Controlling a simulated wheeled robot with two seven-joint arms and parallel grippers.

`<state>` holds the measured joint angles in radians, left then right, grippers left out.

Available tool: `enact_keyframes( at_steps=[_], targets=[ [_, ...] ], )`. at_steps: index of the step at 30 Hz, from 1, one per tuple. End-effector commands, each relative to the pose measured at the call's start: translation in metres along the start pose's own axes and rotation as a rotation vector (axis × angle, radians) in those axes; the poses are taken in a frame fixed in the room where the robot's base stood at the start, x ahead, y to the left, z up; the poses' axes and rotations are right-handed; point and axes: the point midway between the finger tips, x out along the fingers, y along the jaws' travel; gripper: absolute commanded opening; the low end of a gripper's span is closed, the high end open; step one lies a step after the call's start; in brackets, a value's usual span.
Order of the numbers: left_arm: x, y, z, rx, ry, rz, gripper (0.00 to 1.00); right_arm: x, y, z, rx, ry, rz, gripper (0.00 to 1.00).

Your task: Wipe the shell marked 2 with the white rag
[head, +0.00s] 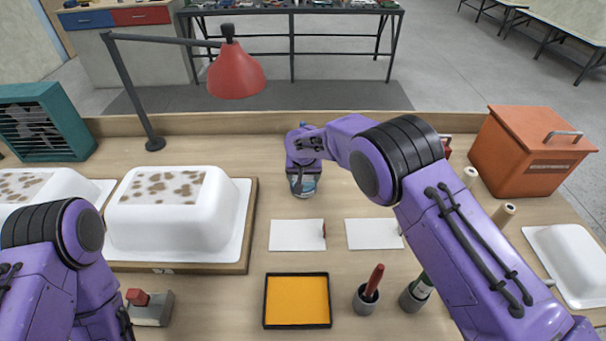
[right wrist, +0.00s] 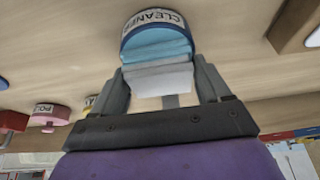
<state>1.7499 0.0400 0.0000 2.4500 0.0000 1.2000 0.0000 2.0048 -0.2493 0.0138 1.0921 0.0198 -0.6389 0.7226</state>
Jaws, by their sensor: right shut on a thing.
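My right gripper (head: 301,190) points down over the table, right of the shells. In the right wrist view its fingers (right wrist: 165,88) are shut on a white, folded thing that looks like the white rag (right wrist: 162,80). Just beyond it is a round blue pot labelled CLEANER (right wrist: 155,22); they appear to touch, but I cannot be sure. A white shell (head: 126,226) with brown blotches on its flat top stands on a wooden-edged board at left centre. Another blotched shell (head: 40,207) is at the far left. Their numbers are unreadable. My left gripper is out of view.
A red lamp (head: 237,76) overhangs the back. Two white cards (head: 297,235), a yellow pad (head: 297,300) and two grey cups (head: 365,301) lie in front. An orange box (head: 525,152) and a white tub (head: 572,262) are at right, a teal vented box (head: 42,122) at left.

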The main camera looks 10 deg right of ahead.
Motion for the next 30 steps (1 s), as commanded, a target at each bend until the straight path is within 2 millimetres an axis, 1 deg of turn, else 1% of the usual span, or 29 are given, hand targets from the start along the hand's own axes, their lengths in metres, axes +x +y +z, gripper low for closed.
enact_keyframes(
  at_steps=[1,3,19,21,30],
  targets=[
    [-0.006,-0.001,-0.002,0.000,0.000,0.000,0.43,-0.007,0.000,-0.003,0.000,0.001,0.000,0.52],
    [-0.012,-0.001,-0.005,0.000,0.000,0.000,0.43,-0.014,0.000,-0.006,0.000,0.002,0.000,0.52],
    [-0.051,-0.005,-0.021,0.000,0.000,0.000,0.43,-0.061,0.000,-0.026,0.000,0.003,-0.001,0.52],
    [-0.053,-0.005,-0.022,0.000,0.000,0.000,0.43,-0.065,0.000,-0.027,0.000,0.002,-0.001,0.52],
    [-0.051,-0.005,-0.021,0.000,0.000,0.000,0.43,-0.063,0.000,-0.027,0.000,0.003,-0.001,0.52]
  ],
)
